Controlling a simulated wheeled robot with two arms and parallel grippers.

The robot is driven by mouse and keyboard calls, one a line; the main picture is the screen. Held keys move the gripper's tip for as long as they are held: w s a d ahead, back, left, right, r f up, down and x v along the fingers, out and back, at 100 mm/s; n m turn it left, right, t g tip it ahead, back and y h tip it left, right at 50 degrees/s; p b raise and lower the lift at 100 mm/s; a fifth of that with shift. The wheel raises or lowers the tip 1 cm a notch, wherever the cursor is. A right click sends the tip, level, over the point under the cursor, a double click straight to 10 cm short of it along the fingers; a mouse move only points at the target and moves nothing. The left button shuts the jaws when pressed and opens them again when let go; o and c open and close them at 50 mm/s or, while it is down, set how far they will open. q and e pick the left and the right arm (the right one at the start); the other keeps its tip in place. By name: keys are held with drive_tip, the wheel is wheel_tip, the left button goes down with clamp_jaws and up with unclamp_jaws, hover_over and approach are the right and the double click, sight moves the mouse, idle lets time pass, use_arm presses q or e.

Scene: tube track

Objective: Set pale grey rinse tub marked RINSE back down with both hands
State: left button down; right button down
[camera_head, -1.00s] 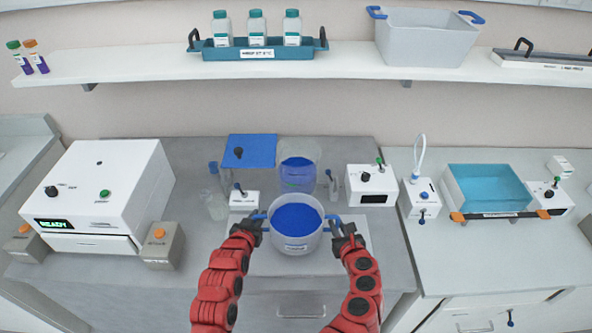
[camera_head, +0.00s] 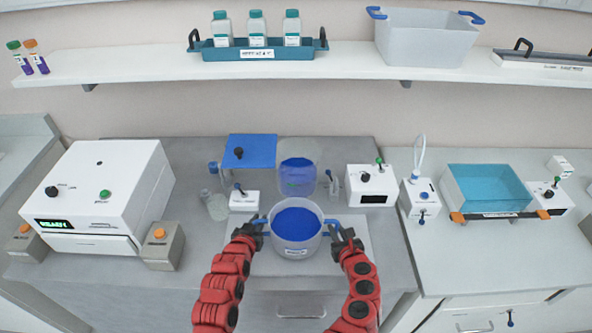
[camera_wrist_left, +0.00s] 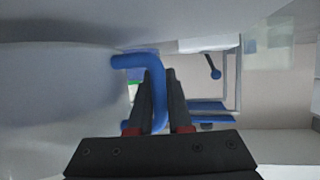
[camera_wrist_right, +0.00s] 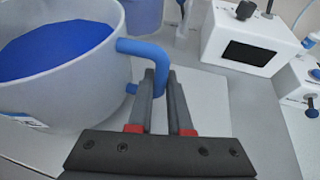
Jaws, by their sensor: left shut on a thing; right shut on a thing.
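The pale grey rinse tub (camera_head: 297,248) is a round tub with blue contents, a front label too small to read, and a blue handle on each side. It is upright at the light mat on the middle bench; I cannot tell whether its base touches. My left gripper (camera_head: 251,234) is shut on the left handle, and the left wrist view shows that blue handle (camera_wrist_left: 160,80) between the fingers. My right gripper (camera_head: 342,236) is shut on the right handle, and the right wrist view shows that handle (camera_wrist_right: 150,52) between the fingers beside the tub wall (camera_wrist_right: 85,85).
A clear vessel with blue liquid (camera_head: 298,178) stands just behind the tub. A small white box (camera_head: 244,200) is behind left, and a white device (camera_head: 372,186) behind right. The light mat (camera_head: 350,270) is bare in front. A bottle (camera_head: 215,205) stands left.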

use_arm(q)
drive_tip(key=shift+f, duration=0.5)
use_arm(e)
drive_tip(key=shift+a+f, duration=0.1)
drive_tip(key=shift+f, duration=0.4)
use_arm(q)
drive_tip(key=c, duration=0.8)
unclamp_jaws()
drive_tip(key=shift+o, duration=0.2)
drive_tip(key=shift+s, duration=0.1)
drive_tip(key=v, duration=1.1)
drive_tip(key=shift+s+r, duration=0.25)
drive_tip(key=shift+s, duration=0.1)
use_arm(e)
drive_tip(key=c, duration=0.8)
unclamp_jaws()
drive_tip(key=shift+o, duration=0.2)
